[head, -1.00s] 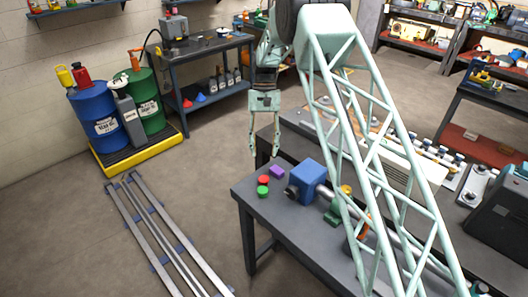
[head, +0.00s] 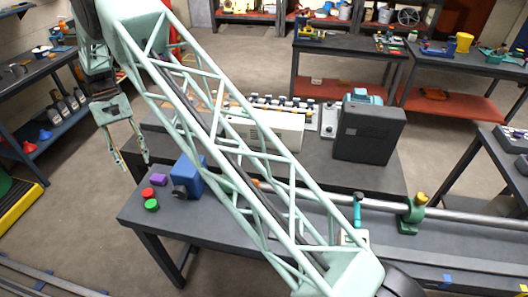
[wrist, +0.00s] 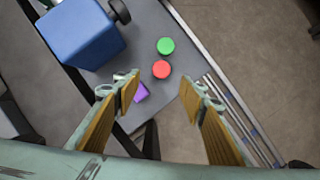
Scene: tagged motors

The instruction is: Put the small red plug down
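The small red plug (head: 147,193) rests on the grey bench near its left end. It also shows in the wrist view (wrist: 161,69), between the open fingertips in the picture and touching neither. A green plug (head: 152,205) lies right beside it, and a purple block (head: 159,180) sits close by. My gripper (head: 134,165) hangs above the bench's left end, fingers pointing down. It is open and empty; the wrist view also shows its spread fingers (wrist: 160,82). The exact height above the plug is hard to tell.
A blue motor (head: 188,174) stands just right of the plugs, with its shaft end near them; it shows large in the wrist view (wrist: 82,32). The bench edge (head: 135,226) is close on the near left. Open floor (head: 85,215) lies beyond it.

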